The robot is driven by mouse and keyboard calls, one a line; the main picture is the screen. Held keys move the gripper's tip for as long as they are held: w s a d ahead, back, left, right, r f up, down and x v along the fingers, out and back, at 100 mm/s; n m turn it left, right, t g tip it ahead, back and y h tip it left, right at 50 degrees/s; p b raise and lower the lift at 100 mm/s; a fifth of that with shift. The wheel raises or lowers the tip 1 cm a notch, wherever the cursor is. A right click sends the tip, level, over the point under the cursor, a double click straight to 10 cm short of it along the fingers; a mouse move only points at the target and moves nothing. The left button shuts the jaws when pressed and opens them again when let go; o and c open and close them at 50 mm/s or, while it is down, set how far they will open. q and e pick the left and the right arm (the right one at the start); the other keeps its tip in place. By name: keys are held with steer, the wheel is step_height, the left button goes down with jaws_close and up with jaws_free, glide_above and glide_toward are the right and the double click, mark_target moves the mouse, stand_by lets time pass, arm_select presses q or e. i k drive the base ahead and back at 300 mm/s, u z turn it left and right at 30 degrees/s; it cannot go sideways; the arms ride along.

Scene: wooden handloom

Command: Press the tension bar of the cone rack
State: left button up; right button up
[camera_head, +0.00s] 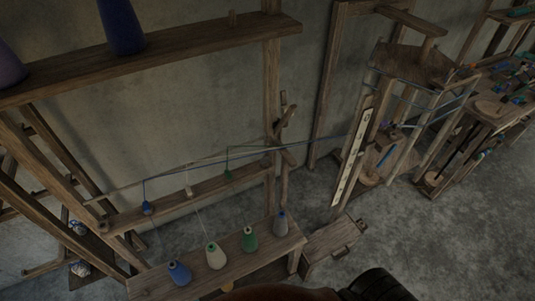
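The cone rack is a wooden frame (271,85) on the left half of the view. Blue (179,273), cream (215,256), green (249,239) and grey (281,223) cones stand upright on its low shelf. A long thin bar (130,186), which looks like the tension bar, slants across the rack above them, rising to the right. Threads run from the cones up towards it, and small blue (147,208), pale and green pieces hang below it. I cannot tell whether the bar is pressed. Neither gripper shows.
A high shelf (190,40) carries large dark blue cones (121,27). A small wooden box or stool (331,243) stands right of the low shelf. A wooden warping frame (415,62) and a cluttered bench (503,108) are at the right. The grey floor (450,245) at lower right is clear.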

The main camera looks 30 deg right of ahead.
mark_target(292, 109)
steer(key=z, duration=1.6)
steer(key=k, duration=0.4)
steer(key=u, duration=0.25)
